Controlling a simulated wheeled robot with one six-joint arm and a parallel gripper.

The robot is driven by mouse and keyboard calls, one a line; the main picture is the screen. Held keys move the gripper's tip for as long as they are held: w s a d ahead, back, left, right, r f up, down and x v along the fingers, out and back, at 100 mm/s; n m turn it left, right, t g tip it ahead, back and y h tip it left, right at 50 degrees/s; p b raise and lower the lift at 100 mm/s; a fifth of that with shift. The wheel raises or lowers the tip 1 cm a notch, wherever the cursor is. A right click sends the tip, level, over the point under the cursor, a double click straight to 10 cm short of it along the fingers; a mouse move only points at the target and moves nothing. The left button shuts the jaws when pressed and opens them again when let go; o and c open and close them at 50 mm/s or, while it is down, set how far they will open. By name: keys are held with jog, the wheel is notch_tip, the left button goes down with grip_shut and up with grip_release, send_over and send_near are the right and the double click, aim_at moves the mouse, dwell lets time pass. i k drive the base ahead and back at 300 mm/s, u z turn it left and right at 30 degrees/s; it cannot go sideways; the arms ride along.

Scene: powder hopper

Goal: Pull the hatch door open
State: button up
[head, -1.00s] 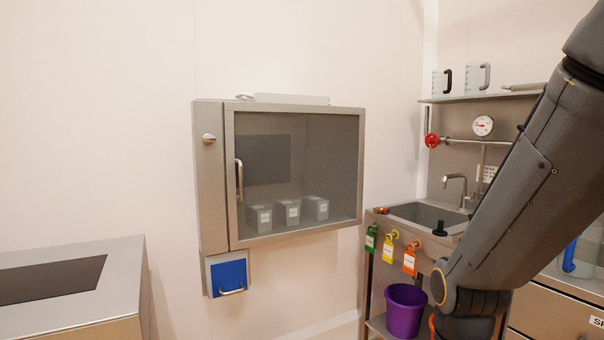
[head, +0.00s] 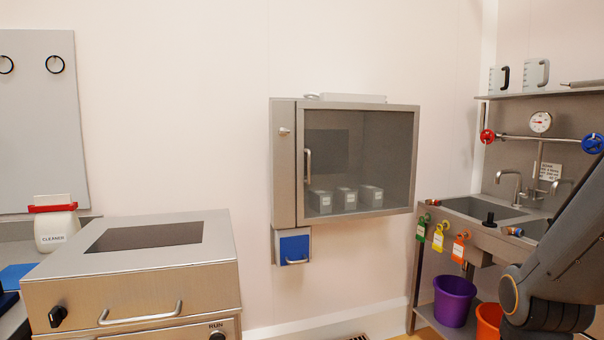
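A hatch with a glass-fronted door (head: 390,160) is mounted on the wall near the middle of the head view. The door is shut. Its vertical bar handle (head: 308,165) is on the door's left side. Several grey boxes (head: 345,197) stand inside behind the glass. A small knob (head: 284,131) sits on the panel left of the door. My arm shows at the lower right edge, well to the right of the hatch. My gripper is out of the picture.
A steel machine (head: 150,280) with a front handle stands at lower left. A cleaner bottle (head: 56,226) is behind it. A sink unit (head: 465,222) with hanging tags and a purple bucket (head: 454,300) is at right. Below the hatch is a blue-fronted flap (head: 293,248). The wall between is bare.

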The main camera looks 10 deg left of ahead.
aim_at(300, 104)
jog(key=z, duration=0.05)
jog(key=k, duration=0.7)
jog(key=u, duration=1.1)
jog(key=i, duration=1.4)
jog(key=z, duration=0.6)
jog(key=i, duration=0.65)
jog(key=z, duration=0.55)
